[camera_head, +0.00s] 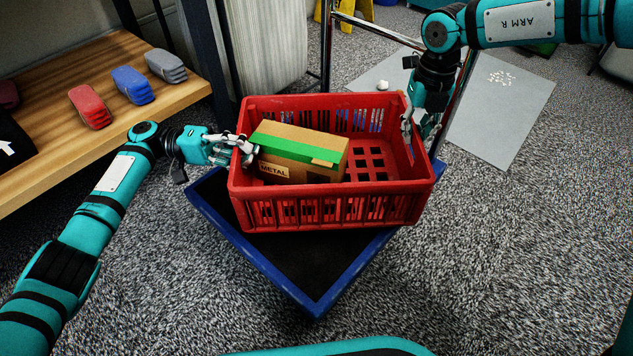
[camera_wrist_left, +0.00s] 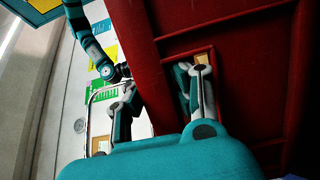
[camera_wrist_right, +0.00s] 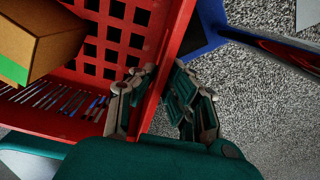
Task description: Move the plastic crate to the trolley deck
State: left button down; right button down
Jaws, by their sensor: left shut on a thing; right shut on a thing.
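The red plastic crate (camera_head: 330,210) is over the trolley deck (camera_head: 315,290), which has a blue rim and a dark top. The crate is turned relative to the deck, and I cannot tell whether it touches it. A cardboard box (camera_head: 300,150) with green tape and the word METAL lies inside at the left. My left gripper (camera_head: 243,150) is shut on the crate's left wall; the crate wall (camera_wrist_left: 160,80) also shows in the left wrist view. My right gripper (camera_head: 410,125) is shut on the right wall, with a finger on each side in the right wrist view (camera_wrist_right: 155,105).
A wooden shelf (camera_head: 110,120) at the left holds red, blue and grey items (camera_head: 133,84). The trolley's metal handle frame (camera_head: 328,50) rises behind the crate. A grey floor plate (camera_head: 500,110) lies at the back right. Carpet (camera_head: 500,260) at the right is clear.

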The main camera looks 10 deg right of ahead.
pick_arm(q)
jog(key=shift+w+a+f, duration=0.1)
jog(key=shift+a+f, duration=0.35)
jog(key=shift+f, duration=0.05)
pick_arm(e)
jog(key=shift+d+f, duration=0.65)
pick_arm(q)
jog(key=c, duration=1.4)
grip_release()
jog(key=shift+d+r, duration=0.1)
pick_arm(e)
jog(key=c, duration=1.4)
grip_release()
jog(key=shift+a+r, duration=0.1)
pick_arm(q)
jog(key=o, duration=1)
jog(key=shift+d, duration=0.15)
pick_arm(e)
jog(key=shift+a+r, duration=0.1)
jog(key=shift+a, duration=0.1)
pick_arm(q)
jog(key=shift+o, duration=0.8)
pick_arm(e)
jog(key=shift+s, duration=0.1)
pick_arm(q)
notch_tip(320, 180, up, 11)
jog(key=shift+f, duration=0.2)
jog(key=shift+d, duration=0.1)
pick_arm(e)
jog(key=o, duration=0.8)
